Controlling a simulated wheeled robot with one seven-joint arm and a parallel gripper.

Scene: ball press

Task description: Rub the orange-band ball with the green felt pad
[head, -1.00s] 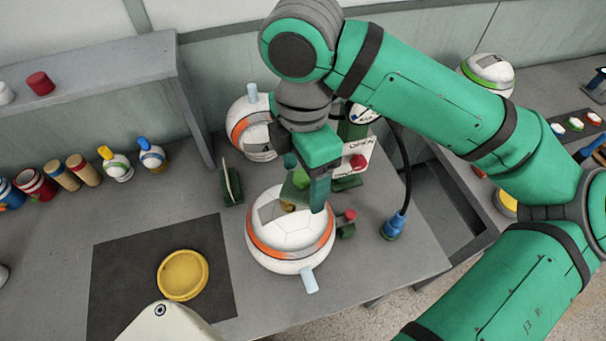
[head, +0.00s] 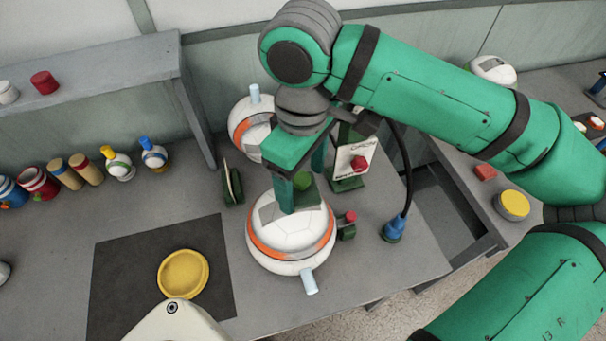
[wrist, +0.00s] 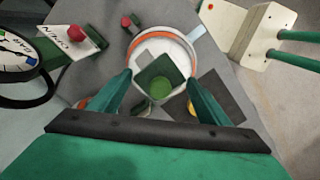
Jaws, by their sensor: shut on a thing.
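The orange-band ball (head: 285,240) is white with an orange stripe and a pale blue peg at its lower right in the head view. It sits near the table's front edge; the wrist view shows it too (wrist: 150,48). My gripper (head: 303,192) is above the ball, pointing down and shut on the green felt pad. In the wrist view the dark green square pad (wrist: 150,75) with its lighter round knob lies between my fingers, over the ball's top. The pad appears to touch the ball, but the contact is hidden.
Another orange-striped ball (head: 246,122) stands behind, partly hidden by my arm. A sign with a red knob (head: 350,165) and a blue-based cable (head: 395,228) stand close right. A yellow dish (head: 183,273) lies on a dark mat (head: 130,265) at left. Several bottles line the back left.

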